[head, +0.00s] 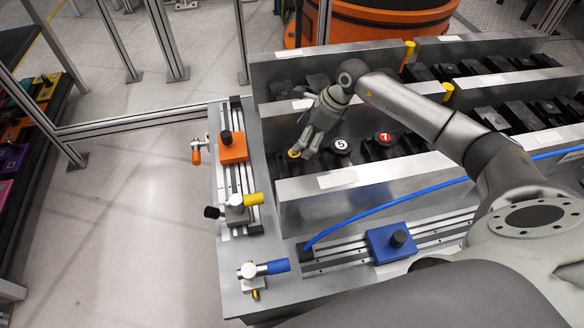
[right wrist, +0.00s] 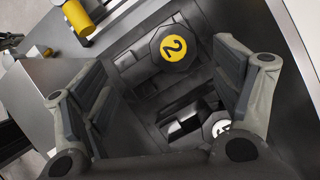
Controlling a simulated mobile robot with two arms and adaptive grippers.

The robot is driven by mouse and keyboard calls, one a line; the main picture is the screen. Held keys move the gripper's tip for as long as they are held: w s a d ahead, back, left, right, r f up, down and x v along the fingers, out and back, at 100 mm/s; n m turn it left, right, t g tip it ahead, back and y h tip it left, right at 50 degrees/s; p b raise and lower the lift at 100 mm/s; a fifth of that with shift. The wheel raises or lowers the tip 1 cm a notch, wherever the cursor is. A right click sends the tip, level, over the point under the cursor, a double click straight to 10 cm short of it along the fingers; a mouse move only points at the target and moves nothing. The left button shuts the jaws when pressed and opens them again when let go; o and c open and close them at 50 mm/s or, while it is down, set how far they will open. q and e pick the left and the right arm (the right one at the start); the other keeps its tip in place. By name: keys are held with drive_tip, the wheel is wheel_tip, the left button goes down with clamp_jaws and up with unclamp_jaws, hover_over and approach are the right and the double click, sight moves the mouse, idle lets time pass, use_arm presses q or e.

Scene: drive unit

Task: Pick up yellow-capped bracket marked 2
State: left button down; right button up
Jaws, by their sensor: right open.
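The yellow-capped bracket marked 2 (right wrist: 172,47) sits in a slot of the metal rack in the right wrist view, its cap facing the camera. In the head view only part of its yellow cap (head: 294,153) shows beside my gripper's fingers. My right gripper (head: 308,148) is open and empty over the rack's left end. In the right wrist view the right gripper's fingers (right wrist: 165,105) stand wide apart, with the bracket between and beyond them. I see no contact. My left gripper is not in view.
A white-capped bracket marked 5 (head: 341,146) and a red-capped bracket (head: 385,138) stand to the right in the same row. The rack's front wall (head: 375,176) and a blue hose (head: 400,202) lie nearer. An orange block (head: 233,148) sits on a rail at left.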

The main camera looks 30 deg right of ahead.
hover_over(296, 169)
drive_tip(key=w+d, duration=0.2)
drive_tip(key=d, duration=0.1)
drive_tip(key=f, duration=0.6)
drive_tip(key=shift+s+a+b, duration=0.15)
drive_tip(key=shift+a+b, duration=0.1)
drive_tip(key=shift+b, duration=0.1)
drive_tip(key=x, duration=0.3)
drive_tip(key=shift+d+f+b, duration=0.3)
drive_tip(key=shift+f, duration=0.05)
drive_tip(key=shift+a+f, duration=0.15)
drive_tip(key=shift+f, duration=0.35)
clamp_jaws()
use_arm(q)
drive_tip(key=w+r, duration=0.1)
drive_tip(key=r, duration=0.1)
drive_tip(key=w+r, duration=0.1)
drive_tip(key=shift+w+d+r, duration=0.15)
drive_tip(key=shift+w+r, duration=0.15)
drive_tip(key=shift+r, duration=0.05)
use_arm(e)
drive_tip(key=shift+w+r, duration=0.2)
drive_tip(key=shift+w, duration=0.2)
